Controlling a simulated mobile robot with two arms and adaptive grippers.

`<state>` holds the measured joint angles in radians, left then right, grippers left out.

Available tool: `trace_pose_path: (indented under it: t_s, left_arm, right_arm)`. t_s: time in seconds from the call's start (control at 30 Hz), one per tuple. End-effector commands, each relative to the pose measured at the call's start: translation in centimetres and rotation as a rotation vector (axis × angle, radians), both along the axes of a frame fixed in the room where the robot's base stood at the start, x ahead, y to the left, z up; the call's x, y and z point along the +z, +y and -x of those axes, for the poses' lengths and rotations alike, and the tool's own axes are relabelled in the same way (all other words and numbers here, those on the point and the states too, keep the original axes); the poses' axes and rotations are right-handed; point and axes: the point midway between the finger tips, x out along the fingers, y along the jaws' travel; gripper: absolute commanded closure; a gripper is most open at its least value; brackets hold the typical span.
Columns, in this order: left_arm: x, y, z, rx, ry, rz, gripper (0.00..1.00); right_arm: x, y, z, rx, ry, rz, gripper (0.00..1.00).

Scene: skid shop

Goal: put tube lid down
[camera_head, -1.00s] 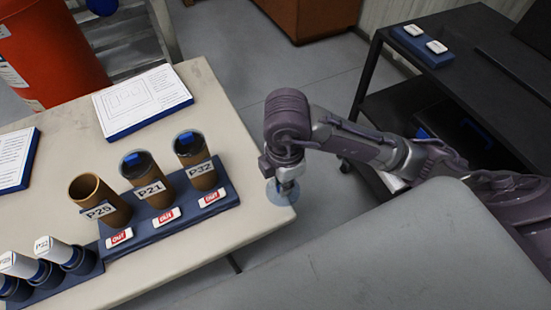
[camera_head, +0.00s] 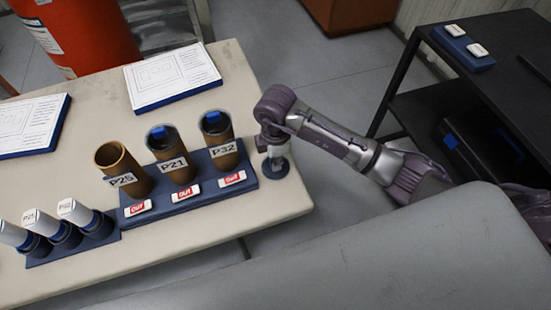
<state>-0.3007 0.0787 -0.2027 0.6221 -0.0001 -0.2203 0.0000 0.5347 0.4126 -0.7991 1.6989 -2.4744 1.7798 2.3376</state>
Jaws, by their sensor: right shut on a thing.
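My right gripper (camera_head: 275,150) points down at the right side of the pale table, just right of the P32 tube. It is shut on the round dark blue-grey tube lid (camera_head: 276,169), which is at or just above the table top; I cannot tell whether it touches. The brown tube P25 (camera_head: 123,168) is open at the top. The tubes P21 (camera_head: 172,155) and P32 (camera_head: 219,142) have dark tops with blue inside. All three stand in a blue rack (camera_head: 203,189) with "Out" labels. My left gripper is not in view.
Several white-and-blue cylinders (camera_head: 77,214) sit in a blue holder at the table's left. Paper boards (camera_head: 172,77) lie at the back. The table (camera_head: 262,212) is bare near its front right corner. A black cart (camera_head: 430,108) stands at the right.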

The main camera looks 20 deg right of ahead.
Motion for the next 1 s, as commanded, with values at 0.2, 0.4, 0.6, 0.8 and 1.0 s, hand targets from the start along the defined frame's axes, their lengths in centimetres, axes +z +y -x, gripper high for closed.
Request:
trace_pose_path:
  t_s: [0.2,0.4,0.6,0.8,1.0]
  left_arm:
    - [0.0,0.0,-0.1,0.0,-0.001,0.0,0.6]
    - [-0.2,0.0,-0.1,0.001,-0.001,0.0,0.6]
    - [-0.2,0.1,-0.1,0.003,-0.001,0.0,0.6]
    - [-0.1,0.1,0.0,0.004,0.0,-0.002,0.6]
    - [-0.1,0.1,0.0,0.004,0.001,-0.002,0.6]
  right_arm:
    - [-0.1,0.0,0.0,0.001,-0.001,0.0,1.0]
    - [-0.3,0.0,0.0,0.001,0.0,0.0,0.8]
    - [-0.3,0.0,0.0,0.0,0.0,0.0,0.63]
    - [-0.2,0.0,0.0,0.0,0.0,0.0,0.63]
    - [1.8,0.1,-0.1,0.001,-0.005,-0.002,0.63]
